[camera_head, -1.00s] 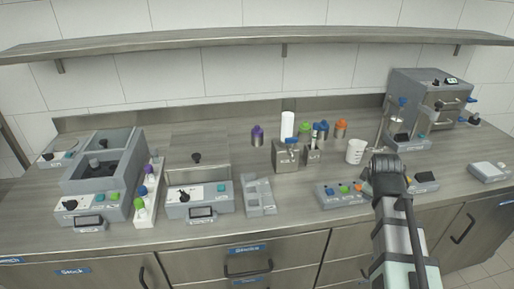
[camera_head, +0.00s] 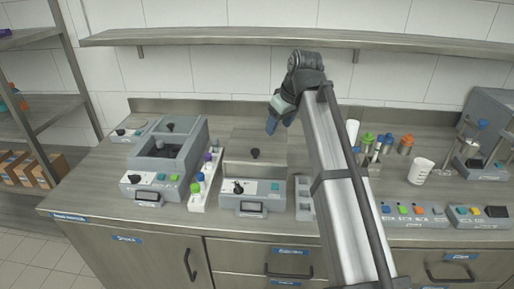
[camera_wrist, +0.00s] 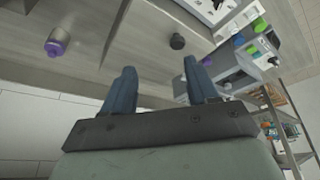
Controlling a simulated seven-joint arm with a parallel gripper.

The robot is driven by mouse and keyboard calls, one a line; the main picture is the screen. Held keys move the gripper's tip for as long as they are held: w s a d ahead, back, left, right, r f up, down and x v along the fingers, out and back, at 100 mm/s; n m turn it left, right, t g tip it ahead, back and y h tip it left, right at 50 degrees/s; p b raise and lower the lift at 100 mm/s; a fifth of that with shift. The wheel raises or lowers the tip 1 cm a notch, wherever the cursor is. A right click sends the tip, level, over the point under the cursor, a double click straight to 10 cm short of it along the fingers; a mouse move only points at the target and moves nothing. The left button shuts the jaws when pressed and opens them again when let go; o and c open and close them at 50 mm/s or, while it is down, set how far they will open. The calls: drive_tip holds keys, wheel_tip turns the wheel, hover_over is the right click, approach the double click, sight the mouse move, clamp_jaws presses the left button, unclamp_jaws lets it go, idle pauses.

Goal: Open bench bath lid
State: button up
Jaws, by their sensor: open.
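The bench bath (camera_head: 250,205) that I take to be meant is a grey unit with a white front panel, left of my arm in the head view. Its flat metal lid (camera_head: 240,145) looks shut and carries a black knob (camera_head: 254,153). The knob also shows in the wrist view (camera_wrist: 177,41), ahead of the fingers. My gripper (camera_head: 271,129) is above the lid's back right, apart from the knob. In the wrist view my gripper (camera_wrist: 157,75) has its two blue fingers spread with nothing between them.
A second grey unit (camera_head: 130,190) with a deep well stands left, beyond a white rack (camera_head: 196,205) of coloured caps. A wall shelf (camera_head: 200,37) runs above. Cups and bottles stand at right.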

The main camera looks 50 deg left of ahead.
sight(255, 150)
drive_tip(key=s+a+f, duration=0.1)
drive_tip(key=a+f, duration=0.1)
drive_tip(key=f, duration=0.1)
drive_tip(key=a+f, duration=0.3)
drive_tip(key=f, duration=0.1)
drive_tip(key=s+a+f, duration=0.1)
drive_tip(key=a+f, duration=0.1)
drive_tip(key=f, duration=0.2)
drive_tip(key=shift+s+a+f, duration=0.15)
drive_tip(key=shift+s+f, duration=0.05)
drive_tip(key=shift+s, duration=0.1)
drive_tip(key=shift+c, duration=0.4)
clamp_jaws()
